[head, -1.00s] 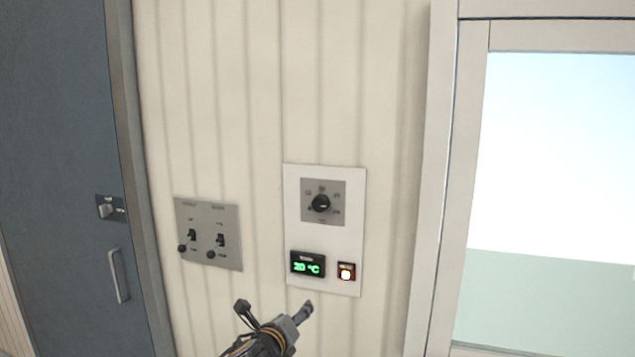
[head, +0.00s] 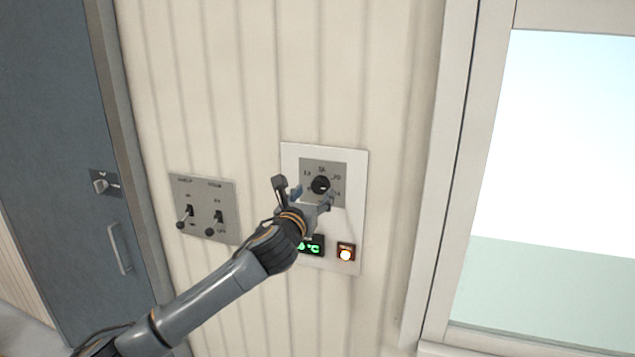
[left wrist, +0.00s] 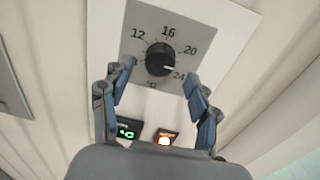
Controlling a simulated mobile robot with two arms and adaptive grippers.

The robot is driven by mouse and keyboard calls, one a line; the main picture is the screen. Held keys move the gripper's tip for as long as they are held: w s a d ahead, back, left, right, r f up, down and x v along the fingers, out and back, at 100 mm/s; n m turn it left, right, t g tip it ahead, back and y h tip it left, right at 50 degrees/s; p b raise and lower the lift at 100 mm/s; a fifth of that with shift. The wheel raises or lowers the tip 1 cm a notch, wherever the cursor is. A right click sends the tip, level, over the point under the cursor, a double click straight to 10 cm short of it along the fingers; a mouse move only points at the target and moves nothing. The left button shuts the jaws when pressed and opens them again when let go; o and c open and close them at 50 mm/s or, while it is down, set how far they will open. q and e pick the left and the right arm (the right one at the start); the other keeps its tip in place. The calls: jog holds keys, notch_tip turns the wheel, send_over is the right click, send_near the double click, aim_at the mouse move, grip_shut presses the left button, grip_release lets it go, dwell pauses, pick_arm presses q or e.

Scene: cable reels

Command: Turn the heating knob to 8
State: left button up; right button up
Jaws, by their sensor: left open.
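The heating knob (head: 320,185) is a round black knob on a grey dial plate in the upper part of a white wall panel. In the left wrist view the knob (left wrist: 159,59) has 12, 16, 20 and 24 around it, and its white mark points toward 24. I cannot read an 8. My left gripper (head: 313,197) is in front of the panel, just below the knob. In the left wrist view its open, empty fingers (left wrist: 158,76) stand either side of the dial's lower part, apart from the knob. My right gripper is not in view.
Below the dial are a green °C display (head: 316,246), partly hidden by my gripper, and a lit orange button (head: 346,253). A grey plate with two switches (head: 204,208) is to the left. A blue-grey door (head: 60,130) and a window (head: 560,150) flank the wall.

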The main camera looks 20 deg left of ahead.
aim_at(318, 187)
pick_arm(q)
jog(key=shift+w+r+p, duration=0.2)
jog(key=shift+w+p, duration=0.1)
jog(key=shift+w, duration=0.85)
jog(key=shift+w+f, duration=0.1)
jog(key=shift+w, duration=0.5)
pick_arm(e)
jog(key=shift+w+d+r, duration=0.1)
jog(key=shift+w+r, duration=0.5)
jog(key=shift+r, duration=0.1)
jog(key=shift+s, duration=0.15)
pick_arm(q)
jog(key=c, duration=1.2)
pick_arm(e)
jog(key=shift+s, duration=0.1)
